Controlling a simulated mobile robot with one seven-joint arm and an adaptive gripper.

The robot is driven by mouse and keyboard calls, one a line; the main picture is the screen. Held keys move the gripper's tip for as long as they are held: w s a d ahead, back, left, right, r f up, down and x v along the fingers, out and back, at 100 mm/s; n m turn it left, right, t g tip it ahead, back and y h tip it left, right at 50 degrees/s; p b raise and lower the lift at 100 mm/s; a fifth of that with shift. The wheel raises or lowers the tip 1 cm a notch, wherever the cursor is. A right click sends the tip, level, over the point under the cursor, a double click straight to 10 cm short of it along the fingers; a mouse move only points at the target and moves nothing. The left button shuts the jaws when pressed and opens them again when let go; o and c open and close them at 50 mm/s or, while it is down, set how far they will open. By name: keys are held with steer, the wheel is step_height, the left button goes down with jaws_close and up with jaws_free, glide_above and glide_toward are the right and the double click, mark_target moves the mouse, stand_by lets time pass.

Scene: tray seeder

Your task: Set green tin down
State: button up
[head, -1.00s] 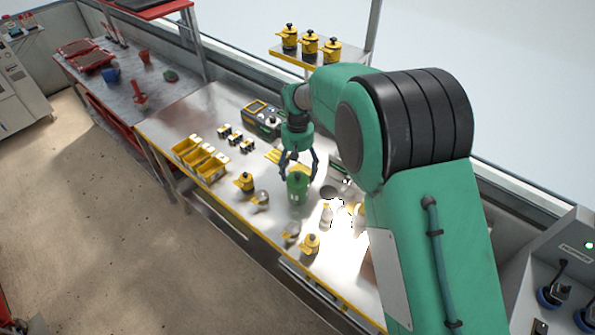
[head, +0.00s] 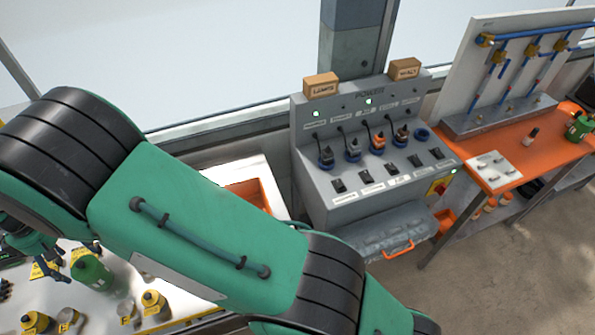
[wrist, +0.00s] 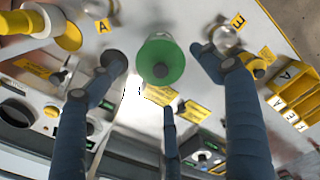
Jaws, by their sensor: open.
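The green tin (head: 92,273) stands upright on the metal bench (head: 185,318) at the lower left of the head view. In the wrist view its round green top (wrist: 161,62) is between the spread fingers, with a gap on both sides. My gripper (wrist: 162,72) is open, its blue-grey fingers around and above the tin and not closed on it. In the head view my gripper (head: 68,258) is partly cut off and hidden by my arm, just behind the tin.
Yellow-topped pots (head: 154,302) and small jars stand close in front of the tin. Yellow bins (wrist: 292,92) are at the right of the wrist view. A grey power panel (head: 365,150) and an orange bench (head: 545,150) stand to the right.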

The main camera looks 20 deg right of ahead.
steer(key=w+d+r+m+t+y, duration=0.1)
steer(key=w+d+r+m, duration=0.15)
steer(key=d+r, duration=0.95)
steer(key=w+d+r+m, duration=0.2)
steer(key=w+d+r, duration=0.2)
steer(key=d+r, duration=0.75)
steer(key=s+d+r+m+t, duration=0.1)
steer(key=d+r, duration=0.1)
steer(key=d, duration=0.5)
steer(key=s+d+r+m, duration=0.1)
steer(key=d+r+m, duration=0.1)
steer(key=d, duration=0.5)
steer(key=s+d+r+m+t, duration=0.1)
steer(key=s+d+r+m, duration=0.15)
steer(key=s+d, duration=0.45)
steer(key=s+d+r+m+t, duration=0.1)
steer(key=s+d+r, duration=0.2)
steer(key=d, duration=0.8)
steer(key=s+d+f+m+t+h, duration=0.1)
steer(key=s+d+m, duration=0.3)
steer(key=s+d, duration=0.8)
steer(key=s+f, duration=0.1)
steer(key=s, duration=0.1)
steer(key=shift+s+d+f+t, duration=0.25)
steer(key=shift+s+f+t, duration=0.05)
steer(key=shift+s, duration=0.1)
